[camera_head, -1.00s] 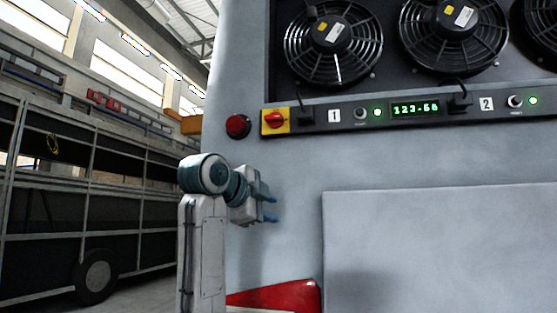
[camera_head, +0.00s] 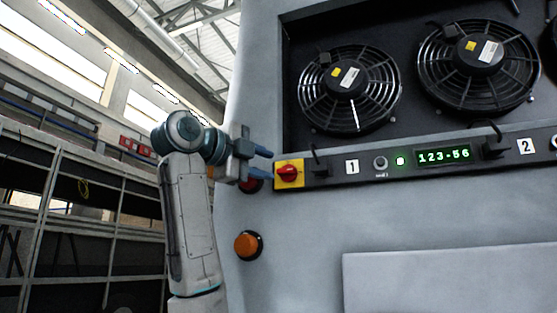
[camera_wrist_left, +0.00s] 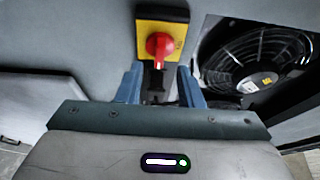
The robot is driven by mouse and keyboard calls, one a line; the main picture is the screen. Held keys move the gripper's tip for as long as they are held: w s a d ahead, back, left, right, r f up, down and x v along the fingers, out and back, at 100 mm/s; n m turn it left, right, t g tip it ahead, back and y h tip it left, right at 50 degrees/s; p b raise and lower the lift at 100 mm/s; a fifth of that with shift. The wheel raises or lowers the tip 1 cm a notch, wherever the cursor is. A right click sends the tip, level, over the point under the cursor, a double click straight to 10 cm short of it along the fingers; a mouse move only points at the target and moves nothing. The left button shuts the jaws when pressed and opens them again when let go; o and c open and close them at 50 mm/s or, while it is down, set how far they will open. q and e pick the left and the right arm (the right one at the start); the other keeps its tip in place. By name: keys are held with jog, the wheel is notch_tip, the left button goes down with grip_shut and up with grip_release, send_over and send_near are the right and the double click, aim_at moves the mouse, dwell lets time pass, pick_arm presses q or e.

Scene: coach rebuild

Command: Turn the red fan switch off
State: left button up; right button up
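The red fan switch (camera_head: 288,173) is a red rotary knob on a yellow square plate at the left end of the dark control strip. In the left wrist view the knob (camera_wrist_left: 158,46) lies just beyond the fingertips, roughly centred between them. My left gripper (camera_head: 268,163) is open, with two blue fingers apart and nothing between them. It is close to the plate's left side and points towards it. In the left wrist view the gripper's fingers (camera_wrist_left: 160,82) stand either side of the knob's line. I cannot tell any contact. My right gripper is not in view.
A red round button (camera_head: 252,185) is partly hidden behind the left gripper. An orange round button (camera_head: 248,245) is below it. A green display (camera_head: 444,156) and a small knob (camera_head: 380,164) sit on the strip. Fans (camera_head: 350,88) are recessed above. A raised panel (camera_head: 450,275) is lower right.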

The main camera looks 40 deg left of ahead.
aim_at(283, 171)
pick_arm(q)
jog(key=w, duration=0.1)
jog(key=w+p, duration=0.1)
jog(key=w, duration=0.1)
jog(key=w+p, duration=0.1)
jog(key=w, duration=0.1)
jog(key=shift+d, duration=0.4)
grip_shut()
